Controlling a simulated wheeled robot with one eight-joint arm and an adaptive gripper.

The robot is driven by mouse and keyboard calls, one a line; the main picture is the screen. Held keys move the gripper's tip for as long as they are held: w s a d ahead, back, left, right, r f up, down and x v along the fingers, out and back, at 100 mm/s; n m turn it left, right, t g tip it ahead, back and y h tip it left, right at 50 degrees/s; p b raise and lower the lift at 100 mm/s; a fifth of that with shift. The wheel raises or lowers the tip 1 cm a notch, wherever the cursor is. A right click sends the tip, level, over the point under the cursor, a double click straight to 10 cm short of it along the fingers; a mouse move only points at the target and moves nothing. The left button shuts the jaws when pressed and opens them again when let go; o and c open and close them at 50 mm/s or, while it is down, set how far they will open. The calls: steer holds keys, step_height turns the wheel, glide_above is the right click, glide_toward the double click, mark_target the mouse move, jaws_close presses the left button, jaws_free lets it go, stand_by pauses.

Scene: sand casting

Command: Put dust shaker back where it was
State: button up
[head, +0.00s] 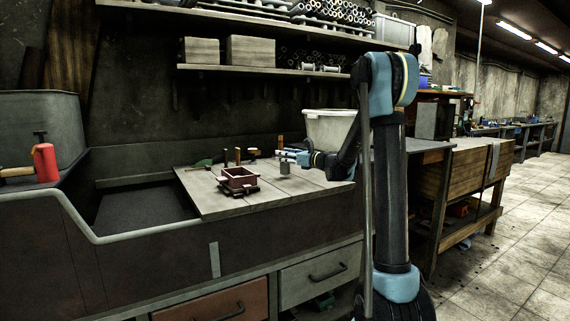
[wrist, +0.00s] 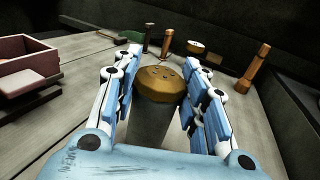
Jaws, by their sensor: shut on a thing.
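The dust shaker (wrist: 160,86) is a grey cylinder with a brownish-gold top. It stands upright between the fingers of my gripper (wrist: 163,66) in the wrist view. In the head view, my gripper (head: 288,155) reaches in from the right over the wooden board, and the shaker's grey body (head: 285,169) shows just below the fingers. My gripper is shut on the shaker. I cannot tell whether its base touches the board, and its lower part is hidden by my gripper in the wrist view.
A reddish moulding box (head: 239,181) sits on the board (head: 215,200) to the left. A pale bin (head: 329,128) stands at the back. The sand trough (head: 135,210) is left, and bare board lies in front.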

steer(key=shift+f, duration=1.1)
steer(key=shift+f, duration=0.1)
steer(key=o, duration=1)
steer(key=shift+c, duration=0.2)
steer(key=shift+d, duration=0.1)
steer(key=v, duration=1.2)
